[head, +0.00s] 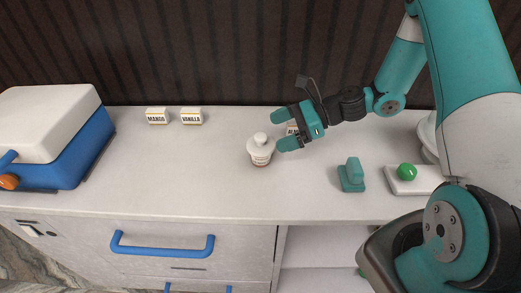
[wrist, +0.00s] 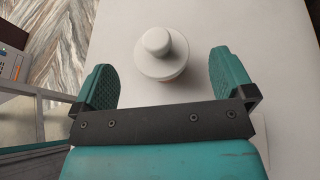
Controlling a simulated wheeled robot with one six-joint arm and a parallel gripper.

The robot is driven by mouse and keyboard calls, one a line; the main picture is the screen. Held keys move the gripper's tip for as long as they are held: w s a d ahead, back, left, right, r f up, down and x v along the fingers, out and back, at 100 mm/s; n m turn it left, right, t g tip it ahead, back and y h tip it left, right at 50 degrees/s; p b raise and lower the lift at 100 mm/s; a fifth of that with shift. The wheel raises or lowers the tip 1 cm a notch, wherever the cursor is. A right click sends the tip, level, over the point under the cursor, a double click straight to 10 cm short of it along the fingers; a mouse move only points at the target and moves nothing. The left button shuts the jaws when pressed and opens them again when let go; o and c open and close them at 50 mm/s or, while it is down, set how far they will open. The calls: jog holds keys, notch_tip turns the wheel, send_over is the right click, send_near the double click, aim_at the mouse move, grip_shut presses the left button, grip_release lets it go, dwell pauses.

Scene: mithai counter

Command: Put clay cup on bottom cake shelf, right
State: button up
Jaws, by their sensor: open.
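No clay cup can be made out in either view. My gripper (head: 283,130) is open above the counter, its fingers pointing left in the head view. A white bottle with a round knob top and a printed label (head: 260,150) stands upright just beyond the fingertips.
A blue box with a white lid (head: 62,150) stands at the left. MANGO (head: 157,116) and VANILLA (head: 191,116) labels stand at the back; another label is partly behind my gripper. A teal block (head: 351,176) and a green button on a white base (head: 407,172) are right.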

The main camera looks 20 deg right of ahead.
aim_at(261, 135)
jog(key=x, duration=0.3)
jog(key=p+x, duration=0.1)
jog(key=x, duration=0.1)
jog(key=shift+s+a+f, duration=0.1)
jog(key=shift+a+f, duration=0.05)
jog(key=shift+a, duration=0.3)
jog(key=shift+c, duration=0.2)
jog(key=c, duration=1.3)
